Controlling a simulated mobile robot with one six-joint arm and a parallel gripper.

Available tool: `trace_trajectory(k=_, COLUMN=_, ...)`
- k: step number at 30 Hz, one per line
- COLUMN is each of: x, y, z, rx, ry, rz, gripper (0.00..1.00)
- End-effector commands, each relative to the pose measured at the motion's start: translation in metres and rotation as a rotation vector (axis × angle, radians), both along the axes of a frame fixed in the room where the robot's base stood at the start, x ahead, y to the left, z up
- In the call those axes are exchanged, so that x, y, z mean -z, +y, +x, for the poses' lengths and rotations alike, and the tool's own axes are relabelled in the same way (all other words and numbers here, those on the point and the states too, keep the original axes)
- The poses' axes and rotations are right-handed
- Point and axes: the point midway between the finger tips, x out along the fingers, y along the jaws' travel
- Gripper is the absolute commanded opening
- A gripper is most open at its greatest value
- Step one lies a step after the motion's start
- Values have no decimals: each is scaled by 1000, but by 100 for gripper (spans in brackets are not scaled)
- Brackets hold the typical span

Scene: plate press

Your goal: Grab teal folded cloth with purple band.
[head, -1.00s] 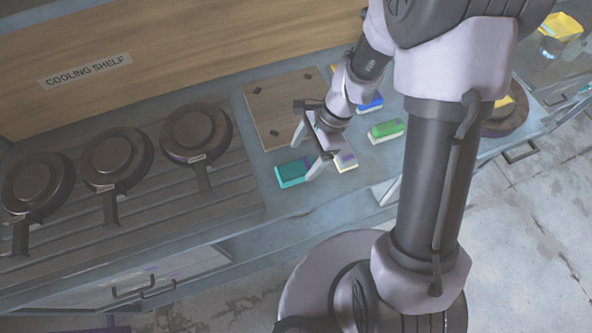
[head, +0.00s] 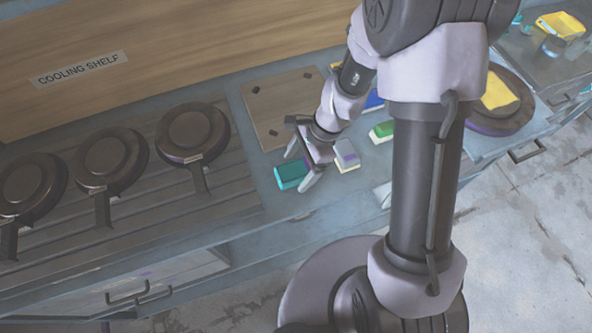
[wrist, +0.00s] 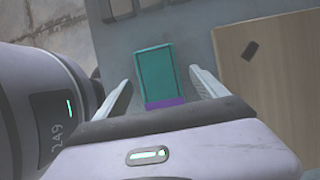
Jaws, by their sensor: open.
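The teal folded cloth (head: 290,175) with a purple band lies on the grey counter, left of several other folded pieces. In the wrist view the teal cloth (wrist: 156,75) lies between the two fingers, with its purple band (wrist: 165,103) nearest my gripper's body. My gripper (head: 297,168) is open and tilted down at the cloth's right end. Its fingers also show in the wrist view (wrist: 158,80), with a gap on both sides of the cloth. I cannot tell how far the fingertips are above the counter.
A grey-and-cream block (head: 346,155) lies just right of my gripper. Green (head: 382,131) and blue (head: 373,100) blocks lie farther right. A wooden board (head: 268,105) lies behind the cloth. Round dark pans (head: 192,133) stand on the slatted rack to the left.

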Motion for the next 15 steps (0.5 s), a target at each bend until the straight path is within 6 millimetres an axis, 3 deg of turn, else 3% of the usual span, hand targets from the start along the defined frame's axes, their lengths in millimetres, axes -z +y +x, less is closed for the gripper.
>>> trace_trajectory(k=7, x=0, y=0, z=0, rx=0, ry=0, rz=0, gripper=82)
trace_trajectory(k=15, x=0, y=0, z=0, rx=0, ry=0, rz=0, gripper=29)
